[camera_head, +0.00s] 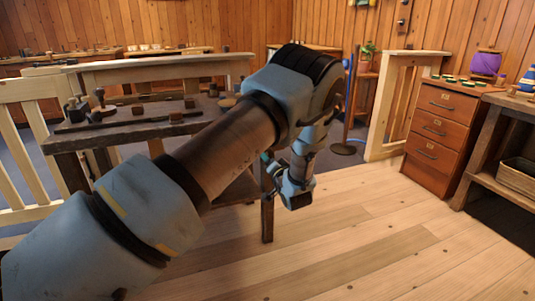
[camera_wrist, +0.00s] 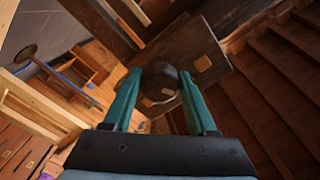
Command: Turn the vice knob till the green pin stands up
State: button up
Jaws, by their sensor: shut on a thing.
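In the wrist view the vice knob (camera_wrist: 158,76) is a dark, rounded knob with a pale tan patch on its near face. It sits between the two teal fingers of my gripper (camera_wrist: 160,83), which is shut on it from both sides. In the head view my gripper (camera_head: 267,160) is a small teal bit at the right end of the dark workbench (camera_head: 115,130), largely hidden by my wrist. The knob is hidden there. I cannot make out the green pin in either view.
Wooden blocks and small turned pieces lie on the workbench. Pale wooden railings (camera_head: 25,105) stand behind and left of it. A wooden drawer cabinet (camera_head: 437,135) with a purple spool (camera_head: 486,63) stands at the right. The plank floor (camera_head: 350,235) between is clear.

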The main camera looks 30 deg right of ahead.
jog(key=shift+s+r+m+p, duration=0.1)
jog(key=shift+m+p, duration=0.9)
jog(key=shift+m, duration=2.55)
jog(key=shift+s+m+p, duration=0.1)
jog(key=shift+m+p, duration=0.9)
jog(key=shift+m, duration=2.55)
jog(key=o, duration=1)
jog(key=shift+c, duration=0.2)
jog(key=o, duration=0.4)
jog(key=shift+w+r, duration=0.15)
jog(key=s+a, duration=0.1)
jog(key=s, duration=0.9)
jog(key=shift+s+a, duration=0.15)
jog(key=shift+s, duration=0.25)
